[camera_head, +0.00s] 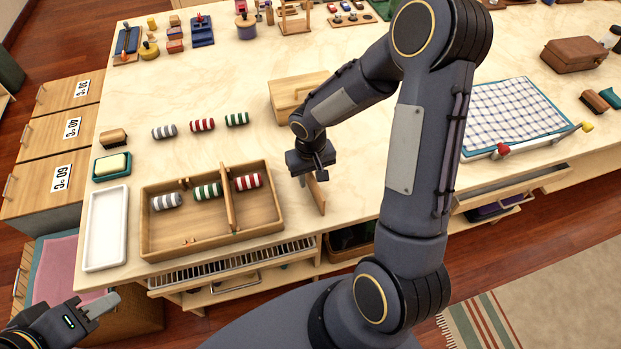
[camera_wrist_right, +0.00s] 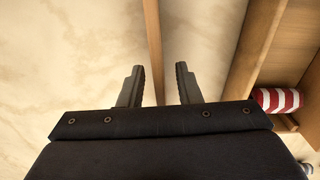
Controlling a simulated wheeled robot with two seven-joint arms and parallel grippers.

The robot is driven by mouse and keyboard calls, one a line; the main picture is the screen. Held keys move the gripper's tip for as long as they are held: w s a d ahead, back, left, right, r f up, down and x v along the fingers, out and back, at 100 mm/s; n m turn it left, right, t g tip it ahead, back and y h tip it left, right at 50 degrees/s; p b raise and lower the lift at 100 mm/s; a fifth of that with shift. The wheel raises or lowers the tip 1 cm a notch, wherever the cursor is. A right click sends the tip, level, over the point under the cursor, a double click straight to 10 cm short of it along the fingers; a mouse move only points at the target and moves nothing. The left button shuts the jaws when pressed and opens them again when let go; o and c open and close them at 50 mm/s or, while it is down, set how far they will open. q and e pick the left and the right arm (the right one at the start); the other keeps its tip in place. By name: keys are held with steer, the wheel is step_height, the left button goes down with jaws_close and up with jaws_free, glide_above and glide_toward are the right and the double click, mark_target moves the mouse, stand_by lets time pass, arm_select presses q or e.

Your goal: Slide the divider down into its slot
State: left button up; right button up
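A thin wooden divider (camera_head: 315,194) stands on edge on the table, just right of the open wooden tray (camera_head: 284,222). My right gripper (camera_head: 313,173) is over it. In the right wrist view the divider (camera_wrist_right: 152,40) runs between the spread fingertips (camera_wrist_right: 158,72), with a gap on either side. The tray holds a fitted divider (camera_head: 229,197) and striped rolls: grey (camera_head: 167,201), green (camera_head: 208,191) and red (camera_head: 247,182). Small slot pieces (camera_head: 185,183) show on the tray's walls left of the fitted divider. My left gripper (camera_head: 103,304) is empty at the lower left; its finger gap is unclear.
Three more rolls, including a green one (camera_head: 237,119), lie behind the tray. A wooden box (camera_head: 290,92) stands behind my right gripper. A white tray (camera_head: 106,228) and a soap dish (camera_head: 112,166) are at the left. A checked cloth (camera_head: 515,112) lies at the right.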

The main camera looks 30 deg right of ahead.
jaws_close()
